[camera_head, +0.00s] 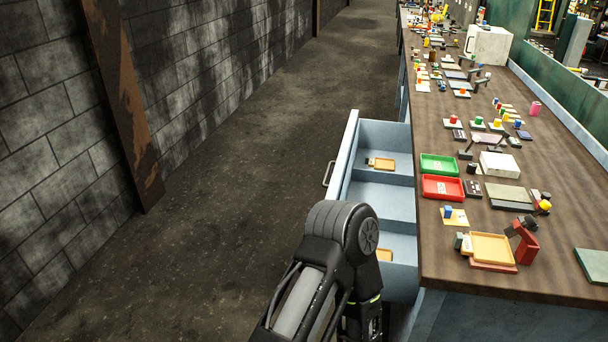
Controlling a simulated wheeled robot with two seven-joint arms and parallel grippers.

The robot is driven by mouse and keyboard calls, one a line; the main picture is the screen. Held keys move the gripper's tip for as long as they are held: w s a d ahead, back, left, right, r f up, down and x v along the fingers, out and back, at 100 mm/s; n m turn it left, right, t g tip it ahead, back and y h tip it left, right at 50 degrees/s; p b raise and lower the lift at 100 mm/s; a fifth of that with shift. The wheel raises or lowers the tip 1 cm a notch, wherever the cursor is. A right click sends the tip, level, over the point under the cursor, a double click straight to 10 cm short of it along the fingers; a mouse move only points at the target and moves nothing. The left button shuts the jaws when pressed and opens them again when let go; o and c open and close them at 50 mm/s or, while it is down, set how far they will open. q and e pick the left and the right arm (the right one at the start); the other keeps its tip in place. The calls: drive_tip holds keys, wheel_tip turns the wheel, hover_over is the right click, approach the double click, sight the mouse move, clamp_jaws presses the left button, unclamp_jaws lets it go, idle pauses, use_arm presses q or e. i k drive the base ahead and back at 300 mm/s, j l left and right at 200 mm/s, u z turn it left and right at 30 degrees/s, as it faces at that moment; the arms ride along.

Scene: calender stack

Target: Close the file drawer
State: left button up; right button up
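The file drawer (382,202) is pulled out to the left from under the wooden workbench. It is pale blue, with a white-edged front panel (344,157) and a metal handle (328,174) on its left side. Inside it lie an orange item (383,163) in the far part and another orange item (385,255) in the near part. One of my arms, black and grey, rises from the bottom middle and hides the near end of the drawer front. I cannot tell which arm it is, and neither gripper's fingertips show.
The workbench top (437,248) is crowded: a green tray (439,165), a red tray (442,188), a white box (499,164), an orange tray (491,248) and many small items. The dark floor (236,190) left of the drawer is clear up to a grey block wall (60,150) with a rusty post (126,100).

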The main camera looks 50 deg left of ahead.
sight(391, 195)
drive_tip(key=j+u, duration=0.3)
drive_tip(key=j, duration=0.8)
drive_tip(key=i+j+u, duration=0.1)
drive_tip(key=j+u, duration=0.2)
drive_tip(key=j, duration=0.85)
